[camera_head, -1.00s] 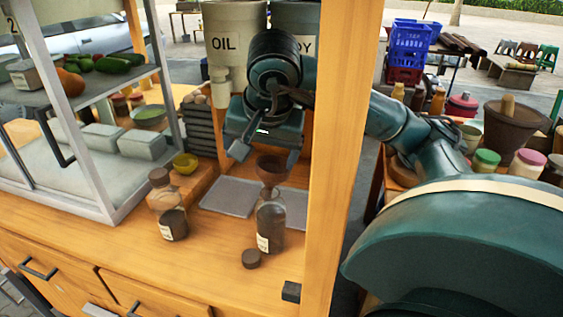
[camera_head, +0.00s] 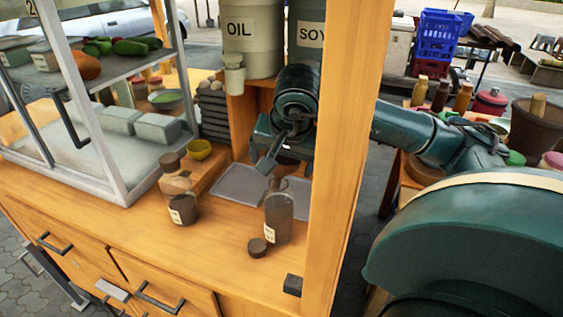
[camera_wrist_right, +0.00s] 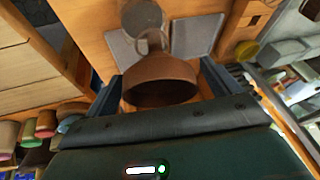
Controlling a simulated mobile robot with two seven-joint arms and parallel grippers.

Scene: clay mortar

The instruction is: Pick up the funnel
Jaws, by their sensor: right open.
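The brown funnel (camera_wrist_right: 160,80) shows large in the right wrist view, with its wide mouth toward the camera and its narrow end toward the glass bottle (camera_wrist_right: 142,14). In the head view the bottle (camera_head: 279,217) stands on the wooden counter, and the funnel (camera_head: 280,183) is at its top, mostly blurred and hard to make out. My right gripper (camera_head: 287,165) is just above the bottle. Its open fingers (camera_wrist_right: 160,88) lie on either side of the funnel, apart from it as far as I can see.
A wooden post (camera_head: 345,150) stands close to the right of the bottle. A dark round lid (camera_head: 257,247) lies in front of it. Another labelled bottle (camera_head: 182,205) stands left, near a yellow bowl (camera_head: 199,149). Metal trays (camera_head: 238,184) lie behind.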

